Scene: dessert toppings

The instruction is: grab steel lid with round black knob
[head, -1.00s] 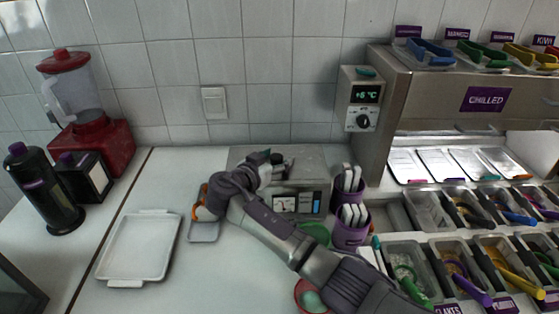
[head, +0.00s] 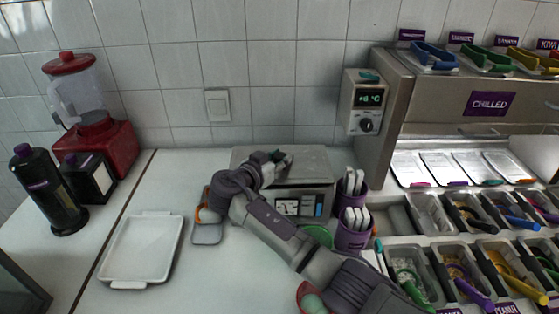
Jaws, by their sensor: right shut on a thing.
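My right gripper (head: 276,159) is over the steel top of the scale (head: 312,172), near the back wall. It is shut on a small dark piece, which looks like the round black knob (head: 285,160) of the steel lid. The lid's plate cannot be told apart from the grey steel surface under the gripper. The fingers and wrist hide part of the knob. My left gripper is not in view.
Purple cups with white-handled utensils (head: 352,240) stand right of the scale. A white tray (head: 115,277) lies on the left, near a red blender (head: 110,139) and dark bottle (head: 47,190). Topping bins (head: 421,262) fill the right.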

